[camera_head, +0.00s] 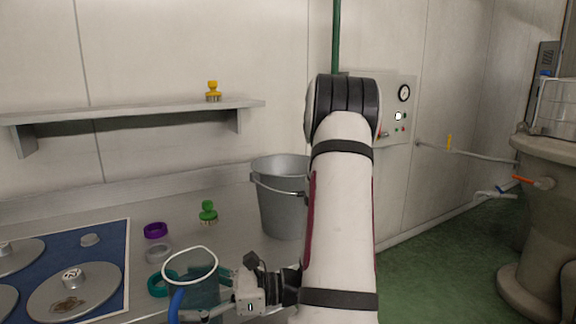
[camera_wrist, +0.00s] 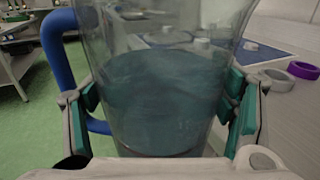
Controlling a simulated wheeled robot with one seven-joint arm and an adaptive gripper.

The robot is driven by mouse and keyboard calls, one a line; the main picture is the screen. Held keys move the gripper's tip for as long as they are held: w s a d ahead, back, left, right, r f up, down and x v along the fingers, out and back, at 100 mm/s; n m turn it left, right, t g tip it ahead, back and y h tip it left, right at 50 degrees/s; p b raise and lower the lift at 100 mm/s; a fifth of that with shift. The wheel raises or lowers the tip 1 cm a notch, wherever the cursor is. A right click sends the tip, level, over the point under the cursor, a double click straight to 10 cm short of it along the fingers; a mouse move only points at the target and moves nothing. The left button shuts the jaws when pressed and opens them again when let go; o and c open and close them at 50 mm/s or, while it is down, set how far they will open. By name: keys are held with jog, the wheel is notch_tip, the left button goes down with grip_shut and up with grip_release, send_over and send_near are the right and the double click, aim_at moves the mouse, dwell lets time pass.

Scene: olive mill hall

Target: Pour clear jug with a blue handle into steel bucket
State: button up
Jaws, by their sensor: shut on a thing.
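The clear jug with a blue handle (camera_head: 200,286) is at the bottom of the head view, in front of the counter's rings. In the wrist view the jug (camera_wrist: 160,45) stands between the fingers, with blue-green contents inside and its blue handle (camera_wrist: 60,50) on the left. My gripper (camera_wrist: 163,105) is shut on the jug's body, one green-padded finger on each side. In the head view my gripper (camera_head: 215,295) is just right of the jug. The steel bucket (camera_head: 282,205) stands on the counter behind and to the right of the jug, partly hidden by my arm.
The counter (camera_head: 180,195) holds a green brush (camera_head: 208,212), a purple ring (camera_head: 155,230), a grey ring (camera_head: 158,252) and a teal ring (camera_head: 158,284). A blue mat (camera_head: 118,240) with metal discs lies left. A shelf (camera_head: 130,112) with a yellow brush (camera_head: 213,90) hangs above.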

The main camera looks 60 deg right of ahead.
jog(key=w+a+f+n+g+y, duration=0.1)
jog(key=w+a+f+g+y, duration=0.1)
jog(key=w+a, duration=0.3)
jog(key=w+a+f+n+g+y, duration=0.2)
jog(key=w+a, duration=0.4)
jog(key=a, duration=0.4)
jog(key=shift+w+f+n, duration=0.15)
jog(key=shift+f+n, duration=0.15)
jog(key=shift+f, duration=0.05)
